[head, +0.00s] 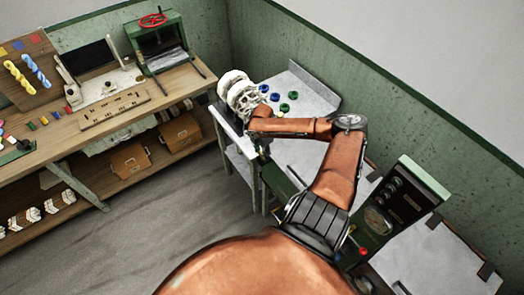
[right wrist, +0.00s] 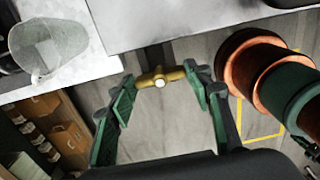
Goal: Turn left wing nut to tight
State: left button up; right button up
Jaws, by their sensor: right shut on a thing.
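A brass wing nut (right wrist: 160,77) with a pale round centre shows in the right wrist view, at the edge of a light grey metal top. My right gripper (right wrist: 158,88) has its green-padded fingers on both sides of it, the tips close to its wings, shut on it. In the head view my right arm reaches up and bends left, with the right gripper (head: 262,148) at the front left edge of the grey bench. The wing nut is too small or hidden there. Whether it is the left one I cannot tell. My left gripper is out of view.
White reels (head: 238,92) and several coloured round pieces sit on the grey bench (head: 312,92). A clear vessel (right wrist: 48,48) stands on the metal top. A wooden workbench (head: 40,165) runs along the left. A green gauge panel (head: 400,200) stands right. Floor between is clear.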

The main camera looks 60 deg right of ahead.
aim_at(262, 154)
dwell(0.3)
jog(key=o, duration=1.2)
jog(key=shift+c, duration=0.2)
notch_tip(262, 154, up, 12)
jog(key=shift+w+f, duration=0.1)
